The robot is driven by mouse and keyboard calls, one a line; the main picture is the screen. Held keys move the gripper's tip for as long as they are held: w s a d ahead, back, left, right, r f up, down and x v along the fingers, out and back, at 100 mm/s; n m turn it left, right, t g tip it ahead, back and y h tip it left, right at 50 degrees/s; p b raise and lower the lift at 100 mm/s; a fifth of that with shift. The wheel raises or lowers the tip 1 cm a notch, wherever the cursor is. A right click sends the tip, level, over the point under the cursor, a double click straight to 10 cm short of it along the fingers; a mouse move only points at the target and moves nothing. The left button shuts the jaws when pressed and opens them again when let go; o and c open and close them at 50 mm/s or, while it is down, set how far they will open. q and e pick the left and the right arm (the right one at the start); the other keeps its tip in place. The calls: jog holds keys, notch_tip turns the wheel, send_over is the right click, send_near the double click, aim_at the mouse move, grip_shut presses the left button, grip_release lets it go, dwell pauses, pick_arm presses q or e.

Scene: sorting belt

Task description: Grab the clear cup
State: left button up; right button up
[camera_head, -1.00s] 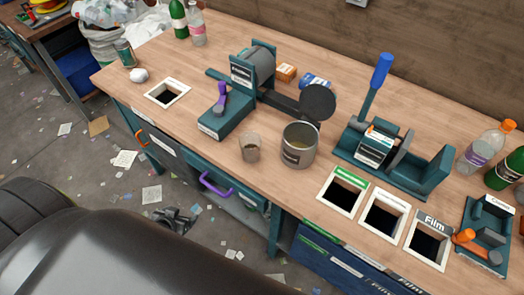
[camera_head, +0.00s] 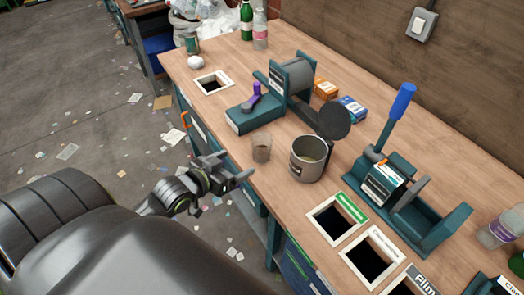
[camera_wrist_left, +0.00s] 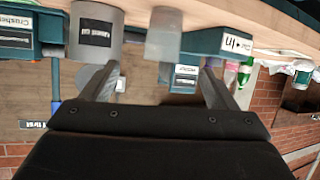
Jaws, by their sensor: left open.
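The clear cup (camera_head: 261,148) stands upright on the wooden workbench near its front edge, with a little brownish content showing low in it. In the left wrist view the clear cup (camera_wrist_left: 163,38) appears blurred, ahead of the gap between the fingers. My left gripper (camera_head: 238,168) is open and empty, in front of the bench edge, just left of and slightly below the cup in the picture. In the left wrist view the two fingers of my left gripper (camera_wrist_left: 157,72) are spread apart. They do not enclose the cup. My right gripper is not in view.
A grey metal pot (camera_head: 305,166) stands close to the right of the cup. A teal machine with a purple lever (camera_head: 254,96) is behind it. A teal press with a blue handle (camera_head: 401,102) and framed bin openings (camera_head: 337,219) lie further right. The bench edge is close.

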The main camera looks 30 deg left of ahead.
aim_at(257, 152)
pick_arm(q)
jog(key=x, duration=0.8)
jog(key=shift+w+f, duration=0.15)
jog(key=shift+w, duration=0.15)
jog(key=shift+a+f+p+x, duration=0.1)
jog(key=shift+f+p+x, duration=0.05)
jog(key=shift+x, duration=0.8)
jog(key=shift+a+f+p+x, duration=0.1)
jog(key=shift+p+x, duration=0.1)
jog(key=shift+x, duration=0.75)
jog(key=shift+a+f+p+x, duration=0.1)
jog(key=shift+f+p+x, duration=0.05)
jog(key=shift+x, duration=0.8)
jog(key=shift+s, duration=0.15)
jog(key=shift+r, duration=0.1)
jog(key=c, duration=1.1)
